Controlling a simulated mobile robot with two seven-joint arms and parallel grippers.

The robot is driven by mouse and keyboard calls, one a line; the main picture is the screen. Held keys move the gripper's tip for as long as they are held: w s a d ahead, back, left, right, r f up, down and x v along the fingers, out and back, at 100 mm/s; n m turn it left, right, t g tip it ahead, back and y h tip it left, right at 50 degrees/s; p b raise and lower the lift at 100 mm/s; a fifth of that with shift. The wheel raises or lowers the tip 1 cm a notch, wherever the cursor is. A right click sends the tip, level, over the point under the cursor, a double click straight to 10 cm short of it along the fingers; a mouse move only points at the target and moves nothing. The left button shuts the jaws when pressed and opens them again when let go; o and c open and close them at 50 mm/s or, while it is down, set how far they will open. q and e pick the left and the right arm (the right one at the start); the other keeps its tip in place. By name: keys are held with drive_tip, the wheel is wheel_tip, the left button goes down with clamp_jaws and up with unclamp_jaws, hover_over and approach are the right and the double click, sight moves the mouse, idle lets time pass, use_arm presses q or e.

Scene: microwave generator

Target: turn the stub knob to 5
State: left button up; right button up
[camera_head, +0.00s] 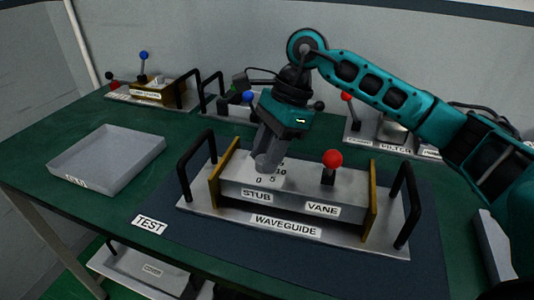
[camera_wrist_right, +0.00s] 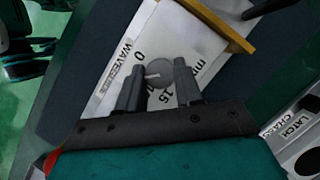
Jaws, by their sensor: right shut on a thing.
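The waveguide unit (camera_head: 300,190) is a grey block between two brass-coloured end plates on a metal base, with labels STUB and VANE on its front. My right gripper (camera_head: 265,162) comes down from above over the STUB end. In the right wrist view, its two fingers (camera_wrist_right: 160,85) are shut on the round grey stub knob (camera_wrist_right: 160,70), one on each side. A light pointer line shows on the knob, directed roughly left; its exact reading is unclear. My left gripper is not in view.
A red-balled vane lever (camera_head: 332,160) stands right of the stub knob. Black handles (camera_head: 194,162) (camera_head: 403,203) rise at both ends of the unit. An empty grey tray (camera_head: 108,158) lies at left. Other lever units (camera_head: 155,90) stand along the back wall.

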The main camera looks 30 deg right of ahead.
idle(0.4)
drive_tip(key=o, duration=1)
drive_tip(key=shift+o, duration=0.2)
drive_tip(key=shift+r, duration=0.1)
drive_tip(key=v, duration=1.2)
drive_tip(key=shift+d+r, duration=0.15)
drive_tip(key=shift+r, duration=0.25)
